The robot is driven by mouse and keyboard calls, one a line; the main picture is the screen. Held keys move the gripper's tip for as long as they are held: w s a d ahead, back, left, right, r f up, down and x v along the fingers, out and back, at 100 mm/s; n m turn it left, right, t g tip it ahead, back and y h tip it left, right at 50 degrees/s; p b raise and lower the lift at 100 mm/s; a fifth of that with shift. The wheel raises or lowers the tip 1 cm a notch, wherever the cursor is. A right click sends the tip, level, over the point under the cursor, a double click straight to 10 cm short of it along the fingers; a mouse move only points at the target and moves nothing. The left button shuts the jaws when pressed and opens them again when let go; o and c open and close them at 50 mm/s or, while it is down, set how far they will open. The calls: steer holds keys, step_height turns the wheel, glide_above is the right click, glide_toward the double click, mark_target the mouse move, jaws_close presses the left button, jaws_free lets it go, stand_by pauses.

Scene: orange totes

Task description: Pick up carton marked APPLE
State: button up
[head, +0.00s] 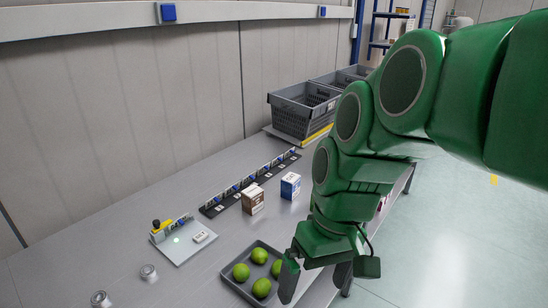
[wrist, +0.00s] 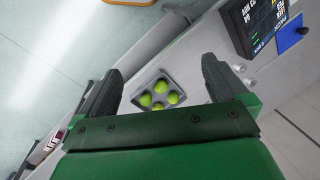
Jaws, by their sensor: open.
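Two small cartons stand upright on the grey table in the head view: a brown and white carton (head: 252,198) and a blue and white carton (head: 290,185) to its right. Their print is too small to read, so I cannot tell which is marked APPLE. My gripper (head: 290,272) hangs nearer the camera, right of the tray of green fruit and apart from both cartons. In the wrist view, my gripper (wrist: 160,82) is open with nothing between its fingers. Neither carton can be made out in the wrist view.
A dark tray (head: 236,284) holds several green fruits; it also shows beyond the fingers in the wrist view (wrist: 173,75). A black labelled strip (head: 225,203) lies behind the cartons. A small device board (head: 183,240) and two cans are at left. Grey crates (head: 300,110) stand at the back.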

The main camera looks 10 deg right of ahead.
steer(key=w+a+r+n+t+y, duration=0.1)
steer(key=w+a+r+n+y, duration=0.1)
steer(key=w, duration=0.7)
steer(key=w+a+r+n+t+y, duration=0.1)
steer(key=w+a+r+n+y, duration=0.15)
steer(key=w, duration=0.55)
steer(key=w+d+n+t+y, duration=0.15)
steer(key=w+d, duration=0.25)
steer(key=w, duration=0.5)
steer(key=w+d+n+t+y, duration=0.15)
steer(key=w+d, duration=0.25)
steer(key=w, duration=0.5)
steer(key=w+d+f+m+t, duration=0.1)
steer(key=w+d+f+t, duration=0.25)
steer(key=w+d, duration=0.4)
steer(key=w+d+f+t, duration=0.2)
steer(key=w+d+f, duration=0.2)
steer(key=d, duration=0.7)
step_height(320, 180, down, 18)
steer(key=shift+w+a+f, duration=0.1)
steer(key=shift+w+f, duration=0.05)
steer(key=shift+f, duration=0.05)
steer(key=shift+x, duration=1.1)
steer(key=shift+w+x, duration=0.2)
steer(key=shift+x, duration=2.55)
steer(key=shift+r, duration=0.15)
